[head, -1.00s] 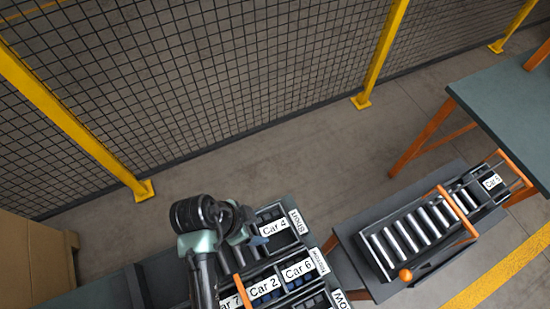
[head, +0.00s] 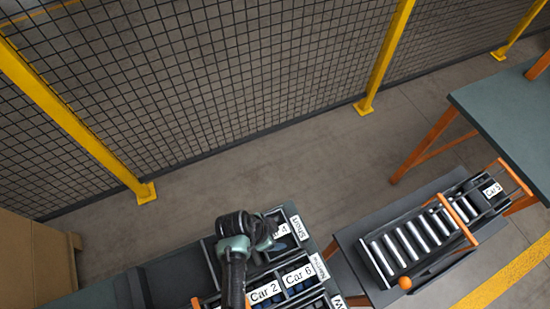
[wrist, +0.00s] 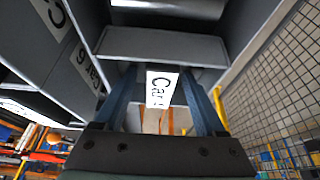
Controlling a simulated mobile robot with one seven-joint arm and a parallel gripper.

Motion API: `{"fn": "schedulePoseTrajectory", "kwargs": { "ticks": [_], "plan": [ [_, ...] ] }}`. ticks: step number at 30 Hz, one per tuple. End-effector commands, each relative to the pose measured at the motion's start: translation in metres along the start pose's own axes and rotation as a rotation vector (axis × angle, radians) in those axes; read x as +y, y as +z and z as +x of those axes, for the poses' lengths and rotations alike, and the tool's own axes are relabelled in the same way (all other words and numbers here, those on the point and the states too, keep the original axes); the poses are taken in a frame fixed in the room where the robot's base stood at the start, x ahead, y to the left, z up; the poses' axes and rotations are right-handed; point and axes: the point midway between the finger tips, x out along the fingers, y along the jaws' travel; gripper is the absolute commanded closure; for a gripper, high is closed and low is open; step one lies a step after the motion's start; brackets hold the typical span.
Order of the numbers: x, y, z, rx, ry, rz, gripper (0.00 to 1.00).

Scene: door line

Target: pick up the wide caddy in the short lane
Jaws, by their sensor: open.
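The lane labelled Short (head: 299,228) is at the back of the dark rack. A dark caddy (head: 283,230) with a white label stands in it. Only the end of that label, a 4, shows past my arm. My gripper (head: 268,243) is over this caddy's left part and hides some of it. In the wrist view, my gripper (wrist: 158,82) is open. A white label (wrist: 160,92) starting "Car" appears between its two blue fingers. I cannot tell whether the fingers touch the caddy.
Caddies Car 2 (head: 264,292) and Car 6 (head: 298,275) sit in the neighbouring lane marked Narrow (head: 319,266). A roller stand (head: 405,245) with caddy Car 5 (head: 492,190) is at the right. A mesh fence (head: 240,80) runs behind, with bare floor between.

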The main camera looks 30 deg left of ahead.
Motion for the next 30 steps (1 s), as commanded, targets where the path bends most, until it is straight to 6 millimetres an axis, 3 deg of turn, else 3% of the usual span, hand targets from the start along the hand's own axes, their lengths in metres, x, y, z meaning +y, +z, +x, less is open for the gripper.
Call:
{"fn": "schedulePoseTrajectory", "kwargs": {
  "ticks": [7, 19, 30],
  "plan": [
    [-0.0001, -0.0002, 0.0012, 0.000, 0.000, 0.001, 0.28],
    [-0.0002, -0.0001, 0.0010, 0.000, -0.001, 0.000, 0.99],
    [-0.0010, -0.0011, 0.0003, 0.002, -0.003, 0.001, 1.00]
  ]
}}
